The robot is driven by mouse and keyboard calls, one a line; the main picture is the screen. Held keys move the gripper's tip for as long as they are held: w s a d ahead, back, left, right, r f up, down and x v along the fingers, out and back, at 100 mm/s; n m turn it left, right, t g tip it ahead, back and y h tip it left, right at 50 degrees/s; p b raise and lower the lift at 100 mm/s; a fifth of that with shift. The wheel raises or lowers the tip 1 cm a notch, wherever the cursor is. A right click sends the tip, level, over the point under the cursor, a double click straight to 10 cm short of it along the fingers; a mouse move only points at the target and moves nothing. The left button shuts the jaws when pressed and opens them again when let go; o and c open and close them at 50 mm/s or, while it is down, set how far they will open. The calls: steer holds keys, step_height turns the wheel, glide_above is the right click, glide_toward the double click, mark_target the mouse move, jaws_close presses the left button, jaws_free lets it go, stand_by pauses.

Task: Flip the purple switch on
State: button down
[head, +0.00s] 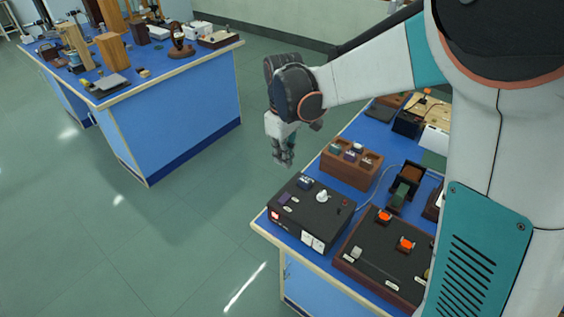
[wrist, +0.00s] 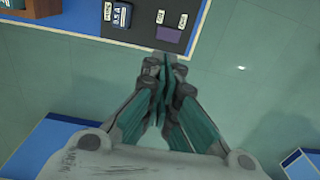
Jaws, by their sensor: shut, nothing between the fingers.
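The purple switch (head: 284,198) is on the top face of a black box (head: 322,216), near its left edge, on the near blue bench. In the wrist view the purple switch (wrist: 170,33) shows as a flat purple patch beside small white labels, just beyond my fingertips. My gripper (head: 284,162) points down, shut and empty, above and beyond the box's far left edge. In the wrist view its closed fingers (wrist: 165,65) reach toward the box's edge and appear apart from the switch. Whether the switch is on cannot be told.
A dark blue part (wrist: 122,17) sits beside the switch. The box also has a white knob (head: 322,196) and a red light (head: 276,215). A brown tray of small blocks (head: 350,172) stands behind it. Open green floor (head: 180,220) lies left of the bench.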

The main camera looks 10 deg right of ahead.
mark_target(284, 195)
step_height(284, 195, down, 12)
steer(key=b, duration=0.4)
steer(key=shift+f, duration=0.25)
steer(key=shift+w+d+f+b, duration=0.1)
steer(key=shift+d+f+b, duration=0.05)
steer(key=shift+f+b, duration=0.35)
